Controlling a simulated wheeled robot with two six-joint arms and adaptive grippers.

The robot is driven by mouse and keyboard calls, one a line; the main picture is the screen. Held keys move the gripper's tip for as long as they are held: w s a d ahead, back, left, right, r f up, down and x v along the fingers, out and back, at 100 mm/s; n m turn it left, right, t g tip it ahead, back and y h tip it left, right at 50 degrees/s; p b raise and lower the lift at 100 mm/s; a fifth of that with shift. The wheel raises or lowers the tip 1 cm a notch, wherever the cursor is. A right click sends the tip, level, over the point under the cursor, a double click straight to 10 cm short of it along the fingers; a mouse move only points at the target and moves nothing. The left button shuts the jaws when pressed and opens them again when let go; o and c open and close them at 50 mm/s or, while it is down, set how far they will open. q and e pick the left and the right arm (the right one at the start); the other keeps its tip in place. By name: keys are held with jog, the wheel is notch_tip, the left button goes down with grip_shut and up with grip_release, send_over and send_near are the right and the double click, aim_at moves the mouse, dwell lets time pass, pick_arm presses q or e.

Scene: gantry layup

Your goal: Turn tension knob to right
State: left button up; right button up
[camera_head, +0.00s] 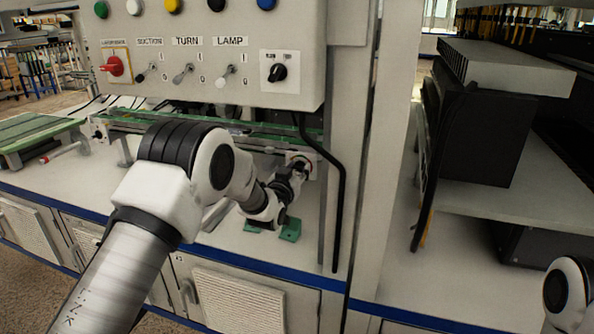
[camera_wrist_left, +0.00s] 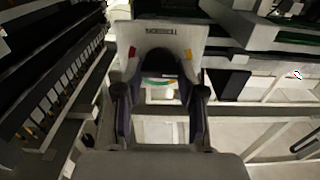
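The tension knob's pale plate (camera_head: 300,159) is on the low front of the machine at the centre in the head view, mostly behind my left gripper (camera_head: 290,178). In the left wrist view the labelled plate (camera_wrist_left: 172,32) has a red mark on one side, a yellow one on the other and a dark rounded knob (camera_wrist_left: 166,63) in its middle. My left gripper (camera_wrist_left: 160,100) points at the knob with its fingers apart, one to each side. I cannot tell whether they touch it. My right gripper is out of view.
A control panel (camera_head: 205,55) with switches, a red knob and coloured buttons hangs above my left arm. A black cable (camera_head: 340,190) runs down right of the gripper beside an upright post (camera_head: 378,150). Green blocks (camera_head: 290,230) sit below. A dark box (camera_head: 480,130) stands at right.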

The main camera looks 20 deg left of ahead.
pick_arm(q)
jog(key=shift+m, duration=0.4)
jog(key=m+p, duration=0.1)
jog(key=m, duration=0.2)
jog(key=shift+d, duration=0.1)
jog(key=m+p, duration=0.1)
jog(key=m, duration=0.5)
jog(key=shift+d+f, duration=0.1)
jog(key=shift+f, duration=0.05)
jog(key=m+p, duration=0.1)
jog(key=m, duration=0.4)
jog(key=shift+f, duration=0.1)
jog(key=shift+f+m, duration=0.15)
jog(key=shift+m, duration=2.35)
jog(key=shift+d, duration=0.1)
jog(key=o, duration=1.2)
jog(key=shift+c, duration=0.2)
